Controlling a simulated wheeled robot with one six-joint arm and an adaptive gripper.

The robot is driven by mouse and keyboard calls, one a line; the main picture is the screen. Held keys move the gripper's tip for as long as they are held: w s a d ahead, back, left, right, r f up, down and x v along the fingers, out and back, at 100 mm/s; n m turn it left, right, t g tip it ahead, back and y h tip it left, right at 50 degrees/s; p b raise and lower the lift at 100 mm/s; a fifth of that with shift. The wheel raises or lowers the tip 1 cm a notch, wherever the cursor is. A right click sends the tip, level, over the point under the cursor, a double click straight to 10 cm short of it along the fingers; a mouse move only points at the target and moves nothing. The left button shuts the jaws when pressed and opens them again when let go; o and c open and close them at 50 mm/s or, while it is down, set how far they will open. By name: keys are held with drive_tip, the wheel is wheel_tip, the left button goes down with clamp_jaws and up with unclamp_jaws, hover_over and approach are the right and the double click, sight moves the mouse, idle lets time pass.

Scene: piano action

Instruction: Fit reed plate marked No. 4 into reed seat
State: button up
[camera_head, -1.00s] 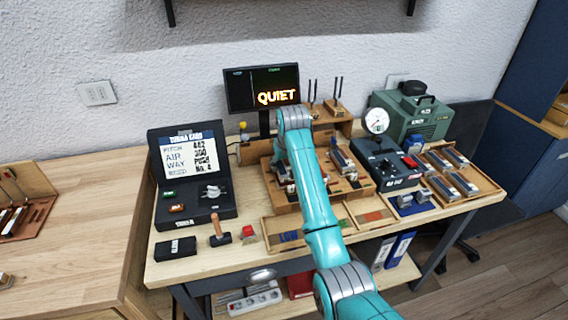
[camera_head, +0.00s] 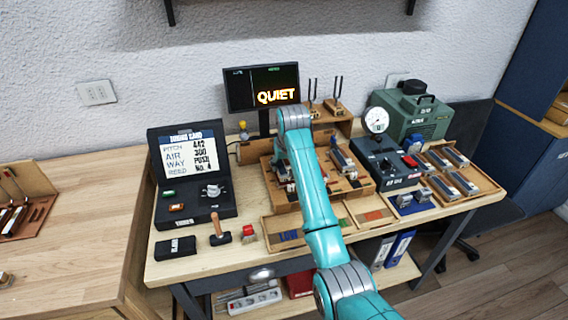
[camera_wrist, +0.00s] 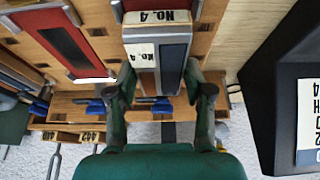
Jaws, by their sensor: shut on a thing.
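In the wrist view my gripper (camera_wrist: 158,95) has its two green fingers closed on the sides of a grey reed plate (camera_wrist: 174,58) with a dark strip and a white "No. 4" label. A second, larger "No. 4" label (camera_wrist: 158,17) shows just beyond the plate's far end. The plate is over the wooden action rack (camera_wrist: 100,45); I cannot tell whether it rests in a seat or hangs just above one. In the head view my arm hides the gripper and the plate above the rack (camera_head: 283,196).
A red panel with a dark slot (camera_wrist: 62,45) lies beside the plate. Blue clips (camera_wrist: 155,104) line the rack's edge. A monitor (camera_head: 262,88) reads QUIET.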

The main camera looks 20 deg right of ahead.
drive_tip(key=shift+f, duration=0.5)
idle(0.8)
drive_tip(key=o, duration=1.3)
drive_tip(key=v, duration=1.2)
